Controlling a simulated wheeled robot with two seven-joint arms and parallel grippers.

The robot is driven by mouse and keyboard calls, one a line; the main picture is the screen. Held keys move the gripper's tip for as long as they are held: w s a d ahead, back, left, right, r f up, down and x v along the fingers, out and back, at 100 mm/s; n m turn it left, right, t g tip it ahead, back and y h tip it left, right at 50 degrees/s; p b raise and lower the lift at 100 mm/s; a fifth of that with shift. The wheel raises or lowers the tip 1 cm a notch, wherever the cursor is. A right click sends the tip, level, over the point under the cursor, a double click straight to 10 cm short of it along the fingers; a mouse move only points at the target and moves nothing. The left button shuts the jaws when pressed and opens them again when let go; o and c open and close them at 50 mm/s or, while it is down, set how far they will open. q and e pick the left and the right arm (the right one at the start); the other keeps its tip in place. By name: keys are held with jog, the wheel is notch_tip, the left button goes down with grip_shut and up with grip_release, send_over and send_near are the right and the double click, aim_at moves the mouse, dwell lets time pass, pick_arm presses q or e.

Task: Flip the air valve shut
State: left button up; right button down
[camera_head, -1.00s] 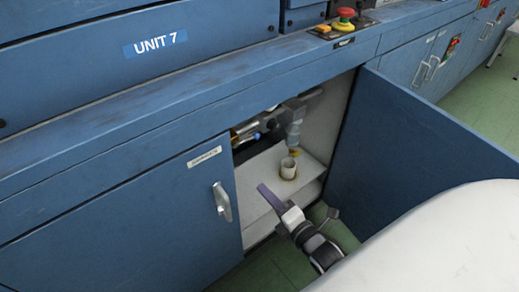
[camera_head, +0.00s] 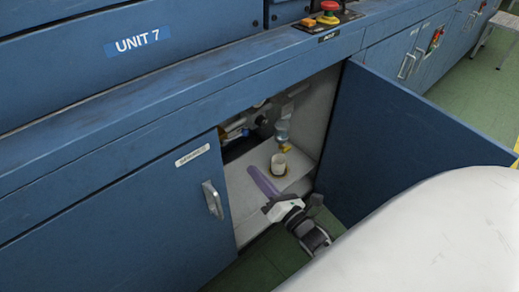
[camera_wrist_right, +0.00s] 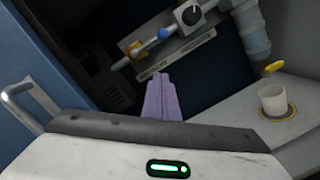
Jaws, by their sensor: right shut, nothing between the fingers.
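Inside the open cabinet, a pipe assembly in the right wrist view carries an orange-yellow part (camera_wrist_right: 137,48), a blue part (camera_wrist_right: 163,33) and a round dark knob with a white mark (camera_wrist_right: 190,14). I cannot tell for sure which of these is the air valve. In the head view this assembly (camera_head: 237,130) is small and partly shadowed. My right gripper (camera_head: 252,170) has purple fingers, shut and empty, pointing into the cabinet opening below and in front of the pipe. The fingers (camera_wrist_right: 160,80) look apart from the pipe in the right wrist view. My left gripper is out of view.
A white cup (camera_head: 279,164) stands on the cabinet shelf, under a filter bowl (camera_head: 282,131) with a yellow tap (camera_wrist_right: 273,67). The open blue door (camera_head: 400,140) bounds the right. A closed door with a handle (camera_head: 213,199) is on the left. A red button (camera_head: 329,6) sits on the ledge.

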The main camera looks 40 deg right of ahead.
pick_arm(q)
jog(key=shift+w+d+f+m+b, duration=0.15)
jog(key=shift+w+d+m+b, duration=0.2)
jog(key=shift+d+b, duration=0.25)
pick_arm(e)
jog(key=w+d+r, duration=0.2)
jog(key=w+r, duration=0.1)
jog(key=w, duration=0.4)
jog(key=shift+w+d+r, duration=0.25)
jog(key=shift+d+r, duration=0.05)
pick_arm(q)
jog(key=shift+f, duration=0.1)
